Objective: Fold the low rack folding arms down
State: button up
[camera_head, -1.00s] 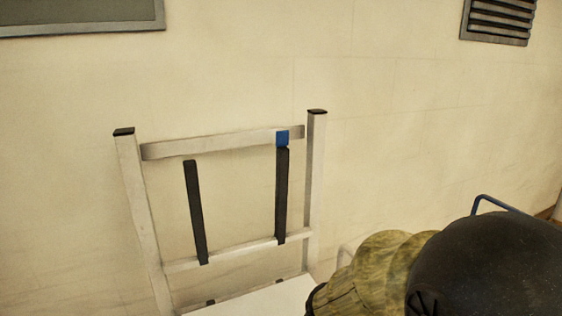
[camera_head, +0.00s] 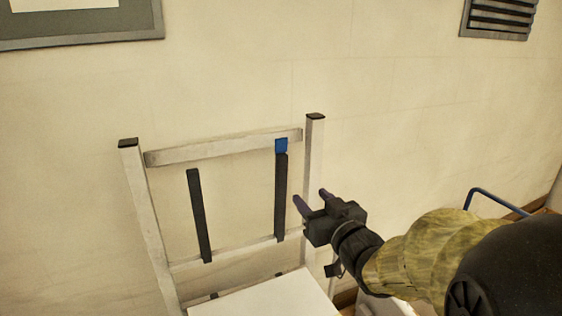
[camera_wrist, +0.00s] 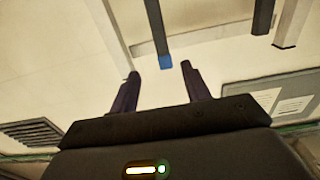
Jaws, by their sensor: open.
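The low rack is a pale frame; its left post (camera_head: 150,215) and top rail (camera_head: 220,148) show in the head view. Two dark folding arms stand upright between the rails: a left arm (camera_head: 199,215) and a right arm (camera_head: 281,195). The right arm has a blue tip (camera_head: 281,145) at its top, over the top rail. My gripper (camera_head: 312,199) is open and empty, right of the right arm and lower than the blue tip. In the wrist view, the blue tip (camera_wrist: 165,62) appears beyond and between my open fingers, apart from them.
A white flat surface (camera_head: 265,295) lies at the rack's foot. A beige wall (camera_head: 400,140) stands behind, with a vent (camera_head: 497,17) at upper right and a framed panel (camera_head: 85,30) at upper left. A blue bent rail (camera_head: 495,198) is at the right.

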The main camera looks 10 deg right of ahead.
aim_at(283, 169)
jog(key=shift+s+d, duration=0.1)
jog(key=shift+s, duration=0.05)
jog(key=w+a+p, duration=0.1)
jog(key=w+p, duration=0.1)
jog(key=w, duration=0.3)
jog(key=w+a+p, duration=0.1)
jog(key=w+p, duration=0.1)
jog(key=w, duration=0.4)
jog(key=w+a+p, duration=0.1)
jog(key=w+p, duration=0.1)
jog(key=w, duration=0.4)
jog(key=shift+w+a, duration=0.1)
jog(key=shift+a, duration=0.2)
jog(key=shift+c, duration=0.5)
grip_shut()
